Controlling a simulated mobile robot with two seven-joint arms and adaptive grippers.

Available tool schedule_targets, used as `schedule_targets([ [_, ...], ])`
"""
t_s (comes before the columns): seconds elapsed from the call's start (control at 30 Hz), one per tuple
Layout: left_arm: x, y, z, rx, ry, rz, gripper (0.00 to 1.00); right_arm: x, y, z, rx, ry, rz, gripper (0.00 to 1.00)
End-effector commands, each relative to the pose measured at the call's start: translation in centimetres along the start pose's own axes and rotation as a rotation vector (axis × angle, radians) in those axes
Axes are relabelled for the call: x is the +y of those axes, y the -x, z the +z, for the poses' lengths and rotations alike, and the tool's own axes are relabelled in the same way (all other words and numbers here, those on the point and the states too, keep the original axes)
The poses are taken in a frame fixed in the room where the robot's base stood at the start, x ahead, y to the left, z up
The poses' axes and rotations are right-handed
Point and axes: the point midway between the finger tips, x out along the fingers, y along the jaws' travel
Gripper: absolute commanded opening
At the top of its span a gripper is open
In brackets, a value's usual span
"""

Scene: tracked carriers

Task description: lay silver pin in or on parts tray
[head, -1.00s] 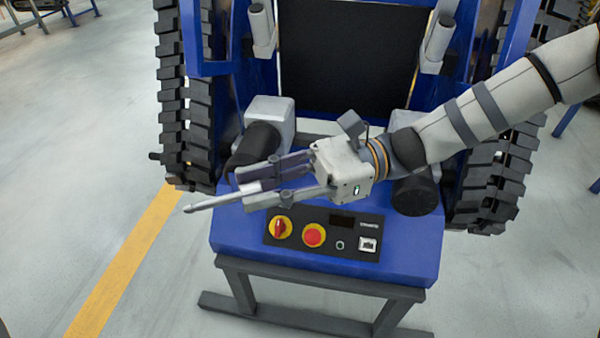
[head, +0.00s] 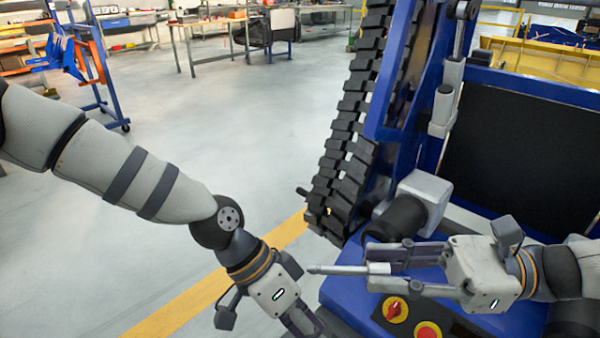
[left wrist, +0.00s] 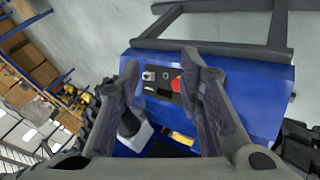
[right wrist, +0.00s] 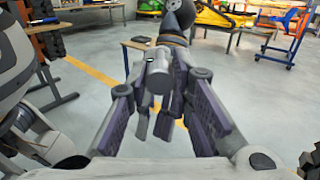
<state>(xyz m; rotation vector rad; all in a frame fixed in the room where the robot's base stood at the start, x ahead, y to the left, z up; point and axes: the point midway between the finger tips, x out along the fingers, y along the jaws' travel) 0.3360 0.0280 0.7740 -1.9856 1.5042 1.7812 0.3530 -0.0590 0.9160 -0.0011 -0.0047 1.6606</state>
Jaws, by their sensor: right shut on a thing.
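The silver pin (head: 342,269) is a slim grey rod, held roughly level in the head view with its narrow tip pointing left. My right gripper (head: 376,268) is shut on its thicker end, above the blue machine's front. In the right wrist view the pin (right wrist: 158,78) shows nearly end-on between the fingers. My left gripper (head: 308,328) is low in the head view, below the pin tip and apart from it, its fingertips cut off by the lower edge. The left wrist view shows its fingers (left wrist: 160,72) spread, with nothing between them. I cannot make out a parts tray.
The blue tracked machine (head: 345,292) stands at right, with a black track (head: 345,150) and red and yellow controls (head: 395,309). Open floor (head: 250,130) lies to the left. A workbench (head: 205,38) and a blue wheeled rack (head: 95,75) stand farther back.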

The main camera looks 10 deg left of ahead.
Motion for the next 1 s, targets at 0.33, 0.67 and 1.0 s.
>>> schedule_targets([
  [0.33, 7.2, 19.8, -9.4, -0.039, -0.614, -0.204, 0.33, 0.0, 0.0, 0.0, 0.000, 0.001, 0.000, 0.00],
  [0.67, 11.8, 21.7, -8.1, -0.160, -0.749, -0.276, 0.33, 0.0, 0.0, 0.0, 0.000, 0.000, 0.000, 0.00],
  [1.0, 9.5, 14.1, -7.7, -0.159, -0.747, -0.272, 0.33, 0.0, 0.0, 0.0, 0.000, 0.000, 0.000, 0.00],
])
